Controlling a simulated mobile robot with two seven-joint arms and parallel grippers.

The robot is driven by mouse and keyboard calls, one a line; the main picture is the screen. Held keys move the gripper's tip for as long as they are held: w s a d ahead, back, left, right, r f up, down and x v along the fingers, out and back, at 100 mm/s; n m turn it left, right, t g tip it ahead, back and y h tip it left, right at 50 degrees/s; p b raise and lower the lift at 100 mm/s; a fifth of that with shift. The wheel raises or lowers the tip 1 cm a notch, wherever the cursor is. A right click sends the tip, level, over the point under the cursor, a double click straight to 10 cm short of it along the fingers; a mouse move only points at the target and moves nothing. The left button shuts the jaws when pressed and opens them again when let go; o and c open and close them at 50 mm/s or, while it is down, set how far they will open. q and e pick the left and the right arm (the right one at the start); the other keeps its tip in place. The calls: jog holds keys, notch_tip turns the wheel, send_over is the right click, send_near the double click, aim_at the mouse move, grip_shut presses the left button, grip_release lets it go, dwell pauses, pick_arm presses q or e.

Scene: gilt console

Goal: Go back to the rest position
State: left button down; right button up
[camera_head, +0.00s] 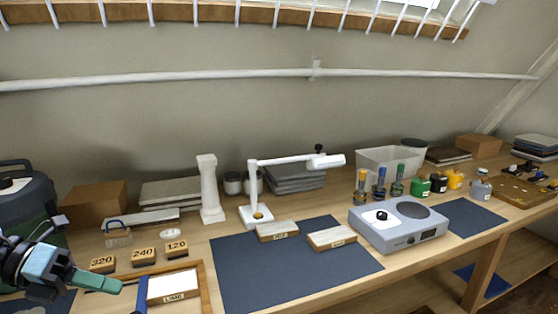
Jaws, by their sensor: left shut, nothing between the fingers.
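My left gripper (112,286) comes in at the lower left, with its teal finger pointing right. It is shut and empty. It hovers in front of the sanding blocks marked 320 (103,264), 240 (143,254) and 120 (176,248), near the wooden tray (205,290). I cannot tell its exact height above the bench. My right gripper is not in view.
A white lamp (258,200), a white column (209,190) and a grey hotplate device (398,228) stand on the bench. Two labelled blocks (331,239) lie on the dark mat (290,275). Several bottles (397,182) stand at the right. The mat's front is clear.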

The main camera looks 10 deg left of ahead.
pick_arm(q)
jog(key=s+a+f+n+t+y+p, duration=0.1)
jog(key=s+f+n+t+y, duration=0.15)
jog(key=f+n, duration=0.55)
jog(key=s+f+n+t+y, duration=0.2)
jog(key=f+n+t, duration=0.2)
jog(key=f+n, duration=0.35)
jog(key=s+a+f+n+t+y+p, duration=0.15)
jog(key=f+n+t, duration=0.25)
jog(key=f+n, duration=0.4)
jog(key=s+d+f+n+g+y, duration=0.4)
jog(key=s+d+f+n+g, duration=0.2)
jog(key=s+d+f+n, duration=0.7)
jog(key=s+d+f, duration=0.2)
jog(key=s+d, duration=0.1)
jog(key=s, duration=0.2)
jog(key=shift+d+p, duration=0.3)
jog(key=shift+p, duration=0.1)
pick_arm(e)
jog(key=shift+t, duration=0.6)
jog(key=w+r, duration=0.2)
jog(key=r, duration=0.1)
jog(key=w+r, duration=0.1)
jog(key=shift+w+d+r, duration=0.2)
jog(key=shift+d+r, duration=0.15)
